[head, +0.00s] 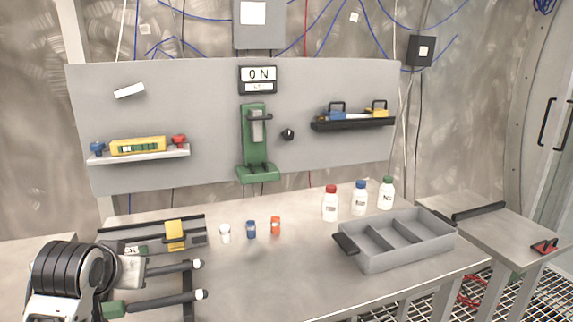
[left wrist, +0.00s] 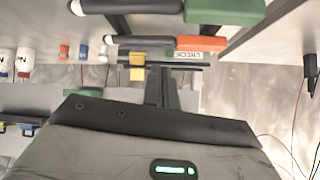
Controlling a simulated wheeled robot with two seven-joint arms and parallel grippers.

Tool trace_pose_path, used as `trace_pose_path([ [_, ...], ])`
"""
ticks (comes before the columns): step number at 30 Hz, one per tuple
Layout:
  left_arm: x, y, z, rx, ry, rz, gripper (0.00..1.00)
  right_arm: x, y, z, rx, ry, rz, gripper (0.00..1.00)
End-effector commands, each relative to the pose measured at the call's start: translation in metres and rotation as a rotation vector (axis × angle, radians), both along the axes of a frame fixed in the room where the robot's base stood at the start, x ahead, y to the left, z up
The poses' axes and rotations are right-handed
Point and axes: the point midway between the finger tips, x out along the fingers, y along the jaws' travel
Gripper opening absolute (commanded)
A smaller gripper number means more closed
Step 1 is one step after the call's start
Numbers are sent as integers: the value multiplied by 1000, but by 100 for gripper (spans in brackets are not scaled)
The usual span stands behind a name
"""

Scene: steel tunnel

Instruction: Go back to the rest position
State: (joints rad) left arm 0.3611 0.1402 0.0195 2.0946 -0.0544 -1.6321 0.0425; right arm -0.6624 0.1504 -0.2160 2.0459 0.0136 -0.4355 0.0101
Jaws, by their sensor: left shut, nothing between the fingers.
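My left arm comes in at the lower left of the head view, and its left gripper (head: 132,270) is above the left end of the workbench (head: 260,285). In the left wrist view the gripper (left wrist: 162,88) has its fingers together with nothing between them. It is near the rack with the yellow block (head: 175,235) and the black rods (head: 175,300). The yellow block also shows in the left wrist view (left wrist: 137,73). One rod has a green end (left wrist: 225,11), another an orange end (left wrist: 201,43). My right gripper is in neither view.
Small white, blue and orange vials (head: 251,229) stand mid-bench. Bottles with red, blue and green caps (head: 330,204) stand behind a grey divided tray (head: 372,262). A grey panel (head: 210,90) at the back carries a green fixture (head: 256,150) and shelves. The front middle bench is clear.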

Motion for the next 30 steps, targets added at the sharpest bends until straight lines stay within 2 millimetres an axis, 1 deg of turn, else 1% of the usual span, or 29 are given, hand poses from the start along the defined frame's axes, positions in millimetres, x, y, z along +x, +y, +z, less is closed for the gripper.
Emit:
trace_pose_path([
  [1, -25, -10, -36, 4, 67, -29, 0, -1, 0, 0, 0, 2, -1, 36],
  [2, -39, -15, -53, 6, 100, -47, 0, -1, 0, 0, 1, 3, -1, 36],
  [3, -59, -23, -74, 5, 145, -70, 0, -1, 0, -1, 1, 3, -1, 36],
  [5, -89, -33, -101, 2, 208, -102, 0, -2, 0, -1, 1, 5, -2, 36],
  [6, -108, -39, -116, -3, 244, -121, 0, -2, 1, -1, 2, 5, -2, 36],
  [7, -122, -43, -125, -6, 271, -134, 0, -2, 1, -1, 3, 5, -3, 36],
  [9, -151, -52, -142, -17, 324, -161, 0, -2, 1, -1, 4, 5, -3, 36],
  [11, -174, -58, -154, -27, 365, -181, 0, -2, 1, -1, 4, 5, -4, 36],
  [12, -188, -62, -160, -34, 391, -194, 0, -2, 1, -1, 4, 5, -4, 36],
  [15, -222, -71, -172, -53, 447, -220, 0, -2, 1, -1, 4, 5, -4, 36],
  [20, -271, -84, -183, -84, 531, -255, 0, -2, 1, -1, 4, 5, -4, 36],
  [21, -274, -86, -186, -89, 528, -263, 0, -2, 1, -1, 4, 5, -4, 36],
  [24, -255, -93, -199, -93, 442, -283, 0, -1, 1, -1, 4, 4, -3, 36],
  [30, -231, -109, -222, -113, 272, -326, 0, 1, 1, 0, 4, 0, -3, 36],
])
